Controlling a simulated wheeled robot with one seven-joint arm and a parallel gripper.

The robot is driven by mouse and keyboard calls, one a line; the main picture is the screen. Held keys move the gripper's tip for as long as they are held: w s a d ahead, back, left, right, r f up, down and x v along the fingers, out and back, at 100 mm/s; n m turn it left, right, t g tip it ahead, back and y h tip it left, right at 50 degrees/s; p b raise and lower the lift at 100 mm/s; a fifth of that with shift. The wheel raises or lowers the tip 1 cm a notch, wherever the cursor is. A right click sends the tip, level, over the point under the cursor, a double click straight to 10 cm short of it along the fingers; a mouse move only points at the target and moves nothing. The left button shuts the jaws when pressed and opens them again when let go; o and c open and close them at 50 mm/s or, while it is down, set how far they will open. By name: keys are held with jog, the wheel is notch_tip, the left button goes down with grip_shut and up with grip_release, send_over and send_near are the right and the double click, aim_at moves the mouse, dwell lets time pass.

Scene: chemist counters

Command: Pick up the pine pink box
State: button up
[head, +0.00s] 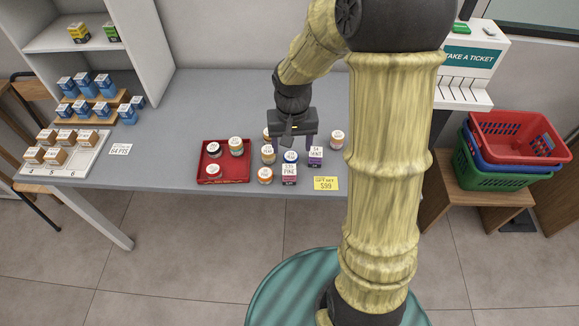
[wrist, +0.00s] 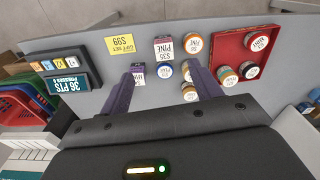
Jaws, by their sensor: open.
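The pine pink box (head: 289,180) stands on the grey counter near its front edge, with a white label on top reading PINE. It also shows in the wrist view (wrist: 164,55), beyond my fingertips. My gripper (head: 292,143) is open and empty, above the counter and behind the box. In the wrist view my gripper's fingers (wrist: 160,77) are spread wide, and the left finger partly covers a purple box. That purple box (head: 315,162) has a white label and stands just behind and right of the pine box.
Several round jars (head: 265,176) stand close around the pine box. A red tray (head: 222,179) with jars lies to the left, and a yellow price card (head: 326,183) to the right. The counter's (head: 180,130) left middle is clear. Shopping baskets (head: 495,178) are at the right.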

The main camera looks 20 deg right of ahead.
aim_at(289, 169)
jog(key=w, duration=0.2)
jog(key=w+m, duration=0.1)
jog(key=shift+w+d+r+g+p, duration=0.2)
jog(key=shift+w+r+g+p, duration=0.1)
jog(key=shift+r+p, duration=0.1)
jog(key=shift+f, duration=0.15)
notch_tip(289, 169, down, 12)
jog(key=shift+p, duration=0.45)
jog(key=shift+f+p, duration=0.55)
jog(key=shift+f, duration=2.05)
jog(key=c, duration=1.1)
